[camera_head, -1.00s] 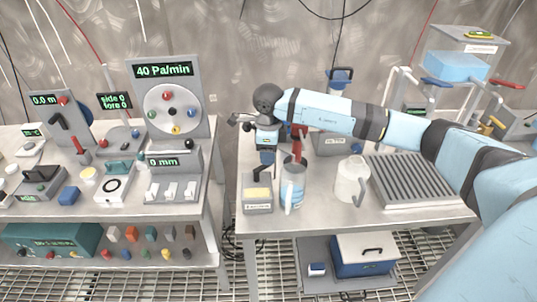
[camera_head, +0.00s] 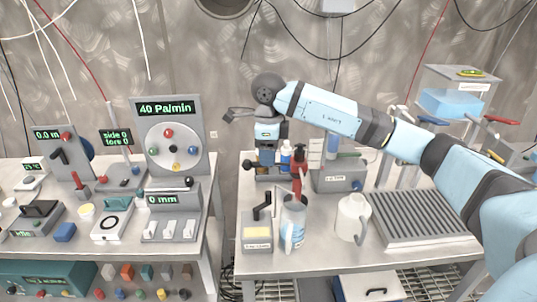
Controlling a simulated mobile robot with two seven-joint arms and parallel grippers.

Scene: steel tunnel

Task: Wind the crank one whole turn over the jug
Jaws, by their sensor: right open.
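A black crank (camera_head: 262,207) stands on a small grey box with a yellow face (camera_head: 257,234) near the table's front. A jug with a blue band and a handle (camera_head: 293,224) stands just right of the box. A red-handled part (camera_head: 297,178) rises behind the jug. A plain white jug (camera_head: 352,217) stands further right. My right gripper (camera_head: 267,160) points down above and behind the crank, apart from it. It is open, with nothing seen between its fingers, which are small here. My left gripper is not in view.
A ribbed grey tray (camera_head: 420,217) fills the table's right side. Bottles (camera_head: 286,156) and a grey instrument (camera_head: 338,177) stand behind. A gap separates this table from the left bench with its dials (camera_head: 172,125).

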